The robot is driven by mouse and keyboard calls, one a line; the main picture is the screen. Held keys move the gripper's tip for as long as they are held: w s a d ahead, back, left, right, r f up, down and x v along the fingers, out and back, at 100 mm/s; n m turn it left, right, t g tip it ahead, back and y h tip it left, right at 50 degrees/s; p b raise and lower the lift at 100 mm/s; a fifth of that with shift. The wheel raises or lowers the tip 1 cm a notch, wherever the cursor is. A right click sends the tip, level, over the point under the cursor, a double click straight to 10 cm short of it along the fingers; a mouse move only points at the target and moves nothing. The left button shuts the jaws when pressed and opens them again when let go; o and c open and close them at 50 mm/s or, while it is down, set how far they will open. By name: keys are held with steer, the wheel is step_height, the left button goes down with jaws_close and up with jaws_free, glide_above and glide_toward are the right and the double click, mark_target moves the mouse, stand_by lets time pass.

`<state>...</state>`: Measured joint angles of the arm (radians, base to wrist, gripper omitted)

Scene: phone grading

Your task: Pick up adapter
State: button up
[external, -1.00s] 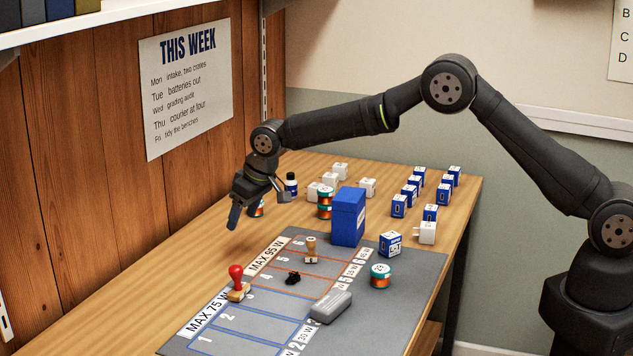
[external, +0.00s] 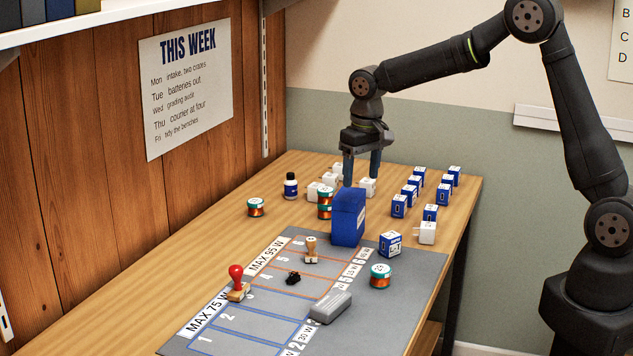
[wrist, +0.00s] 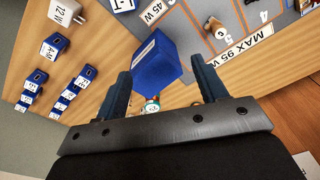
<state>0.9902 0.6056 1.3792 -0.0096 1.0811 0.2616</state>
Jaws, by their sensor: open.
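Small cube-shaped adapters stand on the wooden table. Several blue ones (external: 399,206) form rows at the right, with a white one (external: 427,233) in front of them. White ones (external: 367,187) stand close to my gripper in the external view. The wrist view shows a white adapter (wrist: 65,11) marked 12 W and several blue ones (wrist: 55,46) at the left. My gripper (external: 361,176) is open and points down above the far part of the table, with nothing seen between its fingers. In the wrist view its fingertips (wrist: 160,67) flank the tall blue box beyond.
The tall blue box (external: 347,222) stands at the grey mat's (external: 258,322) far edge. Near it are solder-like spools (external: 381,276), a bottle (external: 291,186), a red-handled stamp (external: 237,283) and a grey block (external: 331,307). The table's left side is mostly clear.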

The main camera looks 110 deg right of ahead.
steer(key=r+m, duration=0.1)
glide_above(391, 235)
steer(key=shift+y, duration=0.4)
steer(key=f, duration=1.1)
steer(key=shift+w+d+f, duration=0.2)
steer(key=shift+d+f, duration=0.05)
steer(key=shift+f, duration=0.15)
steer(key=shift+s+a+f, duration=0.1)
steer(key=shift+s+f, duration=0.05)
steer(key=shift+f, duration=1.2)
steer(key=shift+s+a+f, duration=0.1)
steer(key=shift+f, duration=1.25)
steer(key=shift+c, duration=0.4)
steer(key=c, duration=1)
